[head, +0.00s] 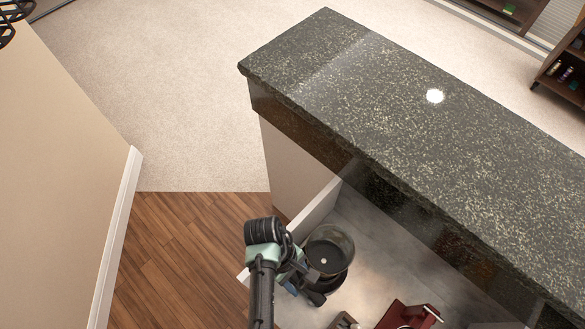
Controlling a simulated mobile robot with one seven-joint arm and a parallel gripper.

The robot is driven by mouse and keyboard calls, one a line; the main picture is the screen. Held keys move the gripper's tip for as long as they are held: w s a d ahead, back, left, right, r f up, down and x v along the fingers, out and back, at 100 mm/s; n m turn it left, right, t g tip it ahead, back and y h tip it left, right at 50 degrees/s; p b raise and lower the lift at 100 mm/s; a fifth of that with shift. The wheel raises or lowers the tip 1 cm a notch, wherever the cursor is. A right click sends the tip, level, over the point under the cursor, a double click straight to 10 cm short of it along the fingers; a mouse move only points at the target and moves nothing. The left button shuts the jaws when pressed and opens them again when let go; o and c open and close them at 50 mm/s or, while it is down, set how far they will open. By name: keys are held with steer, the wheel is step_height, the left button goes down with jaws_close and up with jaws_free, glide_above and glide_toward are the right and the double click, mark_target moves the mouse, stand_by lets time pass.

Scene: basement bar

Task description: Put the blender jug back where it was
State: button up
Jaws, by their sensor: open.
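A dark, see-through round vessel (328,247), which looks like the blender jug, stands in the open grey-floored compartment under the counter. I look down into its open top. A dark part shows just below it, and I cannot tell whether it belongs to the jug. My gripper (312,291) is open at the jug's lower left side, close to it. The arm hides part of the jug's left side, and I cannot tell whether the fingers touch it.
A speckled dark stone counter (430,150) overhangs the compartment (385,255). A red object (405,314) and a small brown one (344,321) are near the bottom edge. A pale wall (60,170) stands at left. Wooden floor (180,245) and carpet (190,90) are clear.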

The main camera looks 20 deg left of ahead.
steer(key=v, duration=1)
